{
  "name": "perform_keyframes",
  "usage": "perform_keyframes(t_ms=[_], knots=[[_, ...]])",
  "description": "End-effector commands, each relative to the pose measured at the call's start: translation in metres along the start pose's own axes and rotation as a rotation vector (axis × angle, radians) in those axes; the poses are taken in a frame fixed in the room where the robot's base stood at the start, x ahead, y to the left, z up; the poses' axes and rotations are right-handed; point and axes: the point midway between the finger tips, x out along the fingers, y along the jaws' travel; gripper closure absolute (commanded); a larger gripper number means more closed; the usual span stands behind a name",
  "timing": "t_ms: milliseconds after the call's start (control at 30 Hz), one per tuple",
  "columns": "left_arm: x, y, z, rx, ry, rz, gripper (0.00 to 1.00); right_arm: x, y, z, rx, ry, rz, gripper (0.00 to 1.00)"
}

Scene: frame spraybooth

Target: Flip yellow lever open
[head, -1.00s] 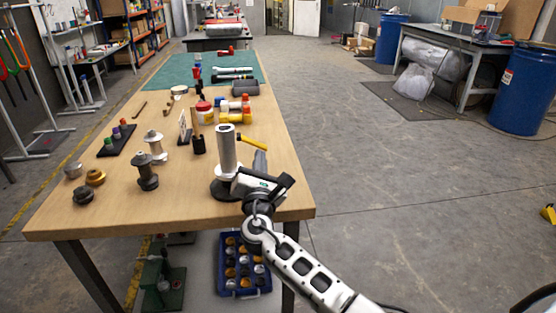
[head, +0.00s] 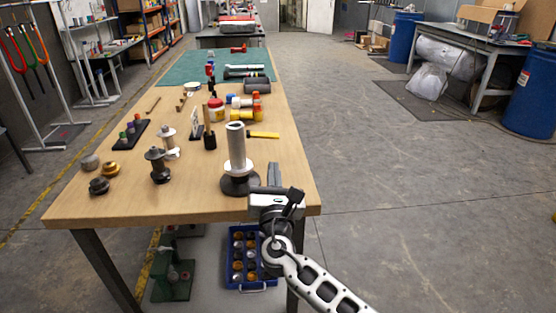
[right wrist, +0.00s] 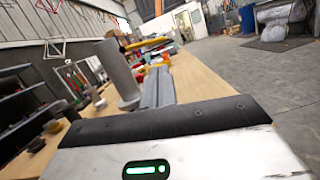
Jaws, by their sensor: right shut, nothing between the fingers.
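The yellow lever (head: 264,135) sticks out to the right from just behind the grey upright post (head: 236,150) in the head view. I cannot tell whether it joins the post. In the right wrist view a yellow bar (right wrist: 154,42) shows beyond the fingers, right of the grey post (right wrist: 119,72). The post stands on a white collar and dark round base (head: 240,184). My right gripper (head: 273,172) is shut and empty near the table's front right corner, right of the post and nearer than the lever, apart from it. My left gripper is not in view.
The wooden table (head: 210,205) carries spools (head: 159,167), a dark tool block (head: 131,135), a mallet (head: 209,132) and a red-lidded jar (head: 215,109). A green mat (head: 193,68) lies farther back. A blue bin (head: 246,258) sits below. The floor at the right is open.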

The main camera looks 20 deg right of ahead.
Motion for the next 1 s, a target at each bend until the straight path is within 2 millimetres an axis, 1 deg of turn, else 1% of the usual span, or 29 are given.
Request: perform_keyframes(t_ms=[33, 100, 233, 600, 667, 700, 767, 867, 900, 967, 1000], knots=[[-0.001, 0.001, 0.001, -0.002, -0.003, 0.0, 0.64, -0.007, 0.002, -0.001, 0.001, 0.002, 0.002, 1.0], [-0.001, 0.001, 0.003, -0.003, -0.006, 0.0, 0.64, -0.015, 0.004, -0.002, 0.001, 0.001, 0.004, 1.0], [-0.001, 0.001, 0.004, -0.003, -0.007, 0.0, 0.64, -0.024, 0.007, -0.004, 0.001, 0.001, 0.008, 1.0], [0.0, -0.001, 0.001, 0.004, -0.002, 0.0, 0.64, -0.027, 0.008, -0.004, 0.002, 0.001, 0.008, 1.0], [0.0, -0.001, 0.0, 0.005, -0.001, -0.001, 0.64, -0.028, 0.006, -0.006, 0.014, 0.009, 0.007, 1.0], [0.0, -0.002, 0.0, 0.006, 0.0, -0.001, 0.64, -0.031, 0.004, -0.01, 0.04, 0.028, 0.003, 1.0], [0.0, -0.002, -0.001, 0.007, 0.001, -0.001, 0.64, -0.041, -0.002, -0.023, 0.123, 0.081, -0.012, 1.0], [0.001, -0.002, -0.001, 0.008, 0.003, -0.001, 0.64, -0.072, -0.021, -0.06, 0.393, 0.239, -0.073, 1.0], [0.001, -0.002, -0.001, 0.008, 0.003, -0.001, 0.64, -0.091, -0.029, -0.077, 0.547, 0.319, -0.118, 1.0], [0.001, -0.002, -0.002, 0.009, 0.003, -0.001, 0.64, -0.126, -0.042, -0.103, 0.816, 0.441, -0.213, 1.0], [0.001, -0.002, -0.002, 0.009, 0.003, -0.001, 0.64, -0.152, -0.049, -0.117, 1.009, 0.516, -0.295, 1.0]])
